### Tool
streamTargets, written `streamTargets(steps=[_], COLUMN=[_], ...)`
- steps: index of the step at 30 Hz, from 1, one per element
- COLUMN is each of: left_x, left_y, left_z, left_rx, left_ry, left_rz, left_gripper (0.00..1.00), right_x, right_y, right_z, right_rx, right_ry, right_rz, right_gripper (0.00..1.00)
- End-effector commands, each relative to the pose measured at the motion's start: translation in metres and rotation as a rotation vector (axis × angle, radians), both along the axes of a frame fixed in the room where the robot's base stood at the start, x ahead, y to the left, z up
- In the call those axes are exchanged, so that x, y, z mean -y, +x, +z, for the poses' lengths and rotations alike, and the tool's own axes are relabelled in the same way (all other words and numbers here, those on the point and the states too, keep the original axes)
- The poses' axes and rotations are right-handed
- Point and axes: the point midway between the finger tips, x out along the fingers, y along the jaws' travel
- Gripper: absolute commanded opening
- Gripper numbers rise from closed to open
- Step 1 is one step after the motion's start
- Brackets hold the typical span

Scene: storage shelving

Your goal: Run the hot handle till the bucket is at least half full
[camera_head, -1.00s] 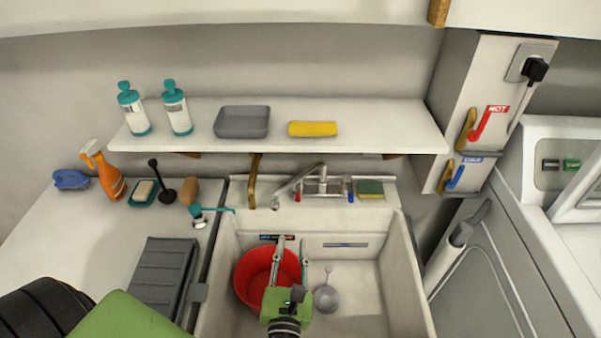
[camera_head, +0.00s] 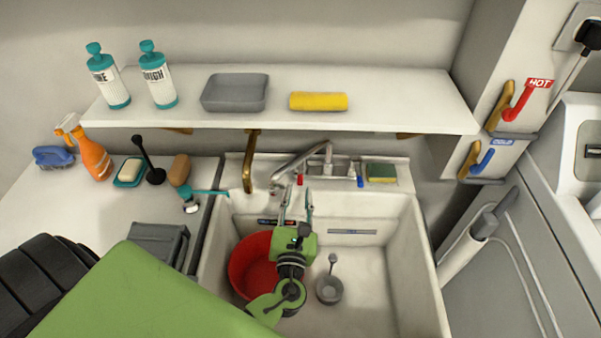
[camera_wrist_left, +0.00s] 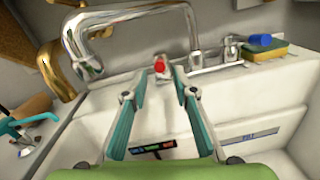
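The red bucket (camera_head: 245,268) stands in the left part of the sink, partly hidden by my left arm. I see no water in its visible part. The chrome faucet (camera_head: 318,160) is at the sink's back edge; it also shows in the left wrist view (camera_wrist_left: 130,15), with no stream visible. Its small red handle (camera_head: 300,179) also shows in the left wrist view (camera_wrist_left: 160,67). My left gripper (camera_head: 297,195) is open and empty, its fingers pointing at the red handle, which appears between the fingertips in the left wrist view (camera_wrist_left: 159,80). My right gripper is not in view.
A blue handle (camera_head: 360,181) and sponge (camera_head: 381,173) sit right of the faucet. A brass pipe (camera_head: 250,160) hangs left. Red HOT (camera_head: 519,103) and blue (camera_head: 483,161) levers are on the right wall. A grey strainer (camera_head: 329,290) lies in the sink. A shelf (camera_head: 390,110) overhangs behind.

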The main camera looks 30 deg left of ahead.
Motion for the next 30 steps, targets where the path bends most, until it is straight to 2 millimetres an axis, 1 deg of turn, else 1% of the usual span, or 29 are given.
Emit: streamTargets(steps=[1, 3, 6, 10, 15, 23, 24, 26, 27, 30], left_x=[-0.005, -0.010, -0.018, -0.024, -0.028, -0.029, -0.029, -0.029, -0.028, -0.028], left_y=[0.011, 0.025, 0.041, 0.056, 0.065, 0.066, 0.066, 0.066, 0.066, 0.065], left_z=[0.003, 0.002, 0.002, 0.001, 0.000, 0.000, 0.000, 0.000, 0.000, 0.000], left_rx=[0.003, 0.002, 0.001, 0.001, -0.001, -0.001, -0.001, -0.001, -0.001, -0.001], left_ry=[0.002, 0.002, 0.000, 0.001, 0.000, 0.000, 0.000, 0.000, 0.000, 0.000], left_rz=[0.001, 0.000, 0.001, 0.000, -0.001, -0.001, 0.000, 0.000, 0.000, 0.000], left_gripper=[0.26, 0.26, 0.26, 0.26, 0.26, 0.26, 0.21, 0.05, 0.00, 0.00], right_x=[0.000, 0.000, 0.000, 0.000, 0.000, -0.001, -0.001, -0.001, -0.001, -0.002], right_y=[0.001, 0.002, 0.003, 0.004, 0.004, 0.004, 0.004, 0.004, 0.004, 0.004], right_z=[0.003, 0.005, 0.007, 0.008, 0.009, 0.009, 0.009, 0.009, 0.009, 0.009], right_rx=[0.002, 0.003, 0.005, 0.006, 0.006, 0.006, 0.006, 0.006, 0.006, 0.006], right_ry=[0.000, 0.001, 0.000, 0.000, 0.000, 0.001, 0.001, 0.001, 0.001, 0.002], right_rz=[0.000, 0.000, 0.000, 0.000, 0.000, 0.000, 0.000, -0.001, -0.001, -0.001], right_gripper=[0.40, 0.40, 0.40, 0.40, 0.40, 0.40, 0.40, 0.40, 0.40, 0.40])
